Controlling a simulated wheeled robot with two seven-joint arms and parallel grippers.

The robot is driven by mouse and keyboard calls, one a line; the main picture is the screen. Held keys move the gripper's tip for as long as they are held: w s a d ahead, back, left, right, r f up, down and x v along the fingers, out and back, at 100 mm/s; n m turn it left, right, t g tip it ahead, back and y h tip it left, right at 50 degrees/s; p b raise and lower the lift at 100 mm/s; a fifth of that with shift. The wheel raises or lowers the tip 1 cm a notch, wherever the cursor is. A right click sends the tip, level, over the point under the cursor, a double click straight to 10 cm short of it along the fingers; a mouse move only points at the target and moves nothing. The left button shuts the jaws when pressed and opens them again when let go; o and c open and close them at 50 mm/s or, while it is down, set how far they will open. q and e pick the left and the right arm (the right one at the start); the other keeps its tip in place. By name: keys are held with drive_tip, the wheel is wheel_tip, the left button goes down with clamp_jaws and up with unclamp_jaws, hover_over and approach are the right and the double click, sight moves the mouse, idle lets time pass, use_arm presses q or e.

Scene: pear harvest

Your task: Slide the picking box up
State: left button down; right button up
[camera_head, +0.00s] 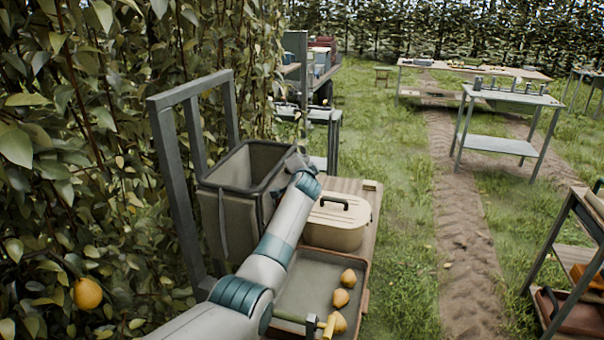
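The picking box (226,220) is a grey-green open-topped bin with a dark rim. It stands upright against a grey metal frame (166,140) with two tall posts, beside the leafy hedge. My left arm comes in from the bottom left, and my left gripper (296,164) is at the right end of the box's rim. The fingers are small and partly hidden by the wrist, so I cannot tell whether they grip the rim. The inside of the box looks empty as far as it shows. My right gripper is not in view.
A cream lidded container (338,222) stands right of the box on a wooden bench. In front, a grey tray (312,278) holds several yellow pears and a yellow-ended tool (330,325). A pear (88,293) hangs at left.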

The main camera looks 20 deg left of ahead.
use_arm(q)
drive_tip(key=shift+r, duration=0.65)
drive_tip(key=c, duration=1.6)
unclamp_jaws()
drive_tip(key=shift+c, duration=0.2)
drive_tip(key=shift+f, duration=0.1)
drive_tip(key=shift+s+f, duration=0.1)
drive_tip(key=shift+f, duration=0.05)
drive_tip(key=shift+v, duration=1.45)
drive_tip(key=b+v, duration=0.4)
drive_tip(key=v, duration=1)
drive_tip(key=shift+d, duration=0.15)
drive_tip(key=shift+s, duration=0.15)
